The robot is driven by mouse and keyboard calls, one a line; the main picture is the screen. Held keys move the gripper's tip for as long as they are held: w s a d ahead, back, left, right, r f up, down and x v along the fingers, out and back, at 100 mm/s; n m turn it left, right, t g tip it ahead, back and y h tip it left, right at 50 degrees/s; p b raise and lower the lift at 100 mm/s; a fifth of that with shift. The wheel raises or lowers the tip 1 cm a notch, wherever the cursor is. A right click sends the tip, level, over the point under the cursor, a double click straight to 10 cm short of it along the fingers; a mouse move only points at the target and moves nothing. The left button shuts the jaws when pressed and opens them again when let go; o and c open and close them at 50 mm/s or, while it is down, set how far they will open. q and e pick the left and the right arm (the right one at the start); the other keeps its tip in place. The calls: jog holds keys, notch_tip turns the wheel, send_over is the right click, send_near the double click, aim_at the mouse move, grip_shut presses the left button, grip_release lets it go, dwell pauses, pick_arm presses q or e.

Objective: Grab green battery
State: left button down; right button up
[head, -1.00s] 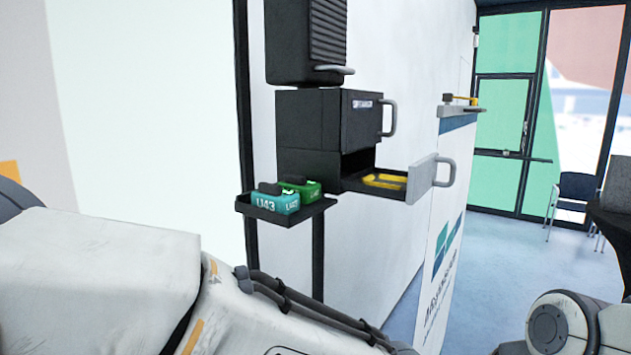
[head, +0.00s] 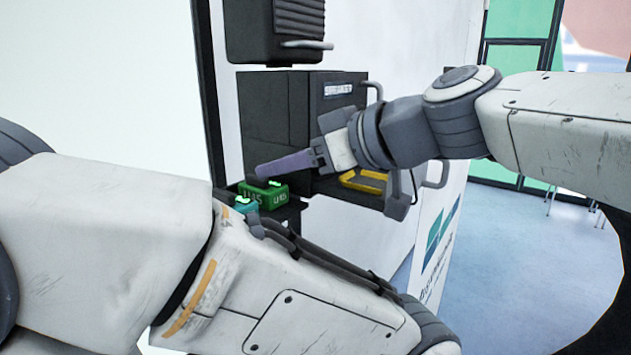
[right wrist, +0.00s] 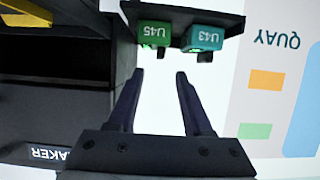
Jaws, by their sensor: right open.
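The green battery (head: 264,196), marked U45, sits on a small black tray (head: 291,208). It also shows in the right wrist view (right wrist: 154,34), upside down. A teal battery (head: 245,206), marked U43, sits beside it and is partly hidden by my left arm in the head view; it shows clearly in the right wrist view (right wrist: 203,38). My right gripper (head: 262,170) is just above and beside the green battery in the head view. In the right wrist view its fingers (right wrist: 160,75) are apart and empty, with the green battery beyond the tips. My left gripper is out of view.
A black cabinet (head: 283,105) on the white wall stands behind the tray. Its open drawer holds a yellow-edged slot (head: 363,182), partly covered by my right arm. Another black unit (head: 270,28) hangs above. My left arm crosses the foreground below the tray.

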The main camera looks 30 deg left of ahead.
aim_at(254, 175)
jog(key=shift+a+f+p, duration=0.15)
jog(key=shift+a+p, duration=0.25)
jog(key=p+x, duration=0.2)
jog(key=x, duration=0.1)
jog(key=shift+a+f, duration=0.15)
jog(key=shift+f, duration=0.1)
jog(key=shift+w+a+f, duration=0.1)
jog(key=shift+a+f, duration=0.2)
jog(key=shift+a, duration=0.05)
grip_shut()
jog(key=shift+r, duration=0.1)
dwell(0.5)
